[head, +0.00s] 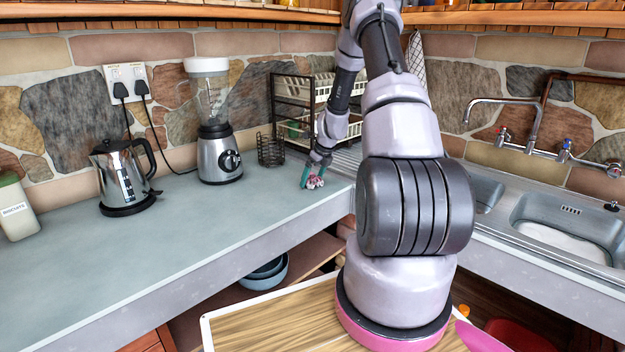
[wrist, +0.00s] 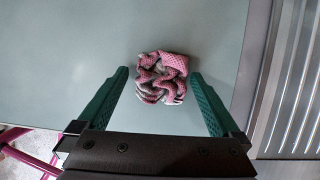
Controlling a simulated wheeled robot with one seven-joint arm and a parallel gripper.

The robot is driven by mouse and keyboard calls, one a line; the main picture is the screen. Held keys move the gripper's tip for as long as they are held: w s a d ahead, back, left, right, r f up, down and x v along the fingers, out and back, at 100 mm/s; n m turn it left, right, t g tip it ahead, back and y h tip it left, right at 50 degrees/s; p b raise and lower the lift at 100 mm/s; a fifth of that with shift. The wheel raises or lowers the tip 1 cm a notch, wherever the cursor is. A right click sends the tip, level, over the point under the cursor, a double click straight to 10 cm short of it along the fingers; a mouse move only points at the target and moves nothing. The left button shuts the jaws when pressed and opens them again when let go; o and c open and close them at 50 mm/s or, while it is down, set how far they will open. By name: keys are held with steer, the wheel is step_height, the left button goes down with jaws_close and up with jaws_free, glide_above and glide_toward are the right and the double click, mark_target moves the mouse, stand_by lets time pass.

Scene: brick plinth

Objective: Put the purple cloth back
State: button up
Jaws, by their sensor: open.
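The cloth (wrist: 163,78) is a small crumpled bundle, pinkish-purple and grey with a woven pattern. It lies on the grey-green worktop near the ridged metal drainer. It also shows in the head view (head: 316,183), small, under the end of my arm. My gripper (wrist: 158,75) has two green fingers spread apart, one on each side of the cloth in the wrist view. There is a clear gap at the left finger and a narrow one at the right finger. In the head view my gripper (head: 313,173) is low over the worktop at the cloth.
A dish rack (head: 300,105) and a wire basket (head: 271,150) stand behind the cloth. A blender (head: 217,155) and a kettle (head: 122,175) stand to the left. The metal drainer (wrist: 285,95) and sink (head: 565,228) are to the right. The worktop in front is clear.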

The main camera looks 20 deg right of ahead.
steer(key=v, duration=1.1)
steer(key=s+a+r+n+t, duration=0.1)
steer(key=s+a+r+n, duration=0.55)
steer(key=r, duration=0.45)
steer(key=s+a+r+n+t, duration=0.1)
steer(key=s+a+r+n, duration=0.55)
steer(key=r, duration=0.45)
steer(key=s+a+r+n, duration=0.3)
steer(key=s+n, duration=0.4)
steer(key=s, duration=0.3)
steer(key=s+a+r+n+t, duration=0.1)
steer(key=s+a+r+n, duration=0.2)
steer(key=s+n, duration=0.4)
steer(key=s+a, duration=0.1)
steer(key=s, duration=0.2)
steer(key=shift+r+n, duration=0.4)
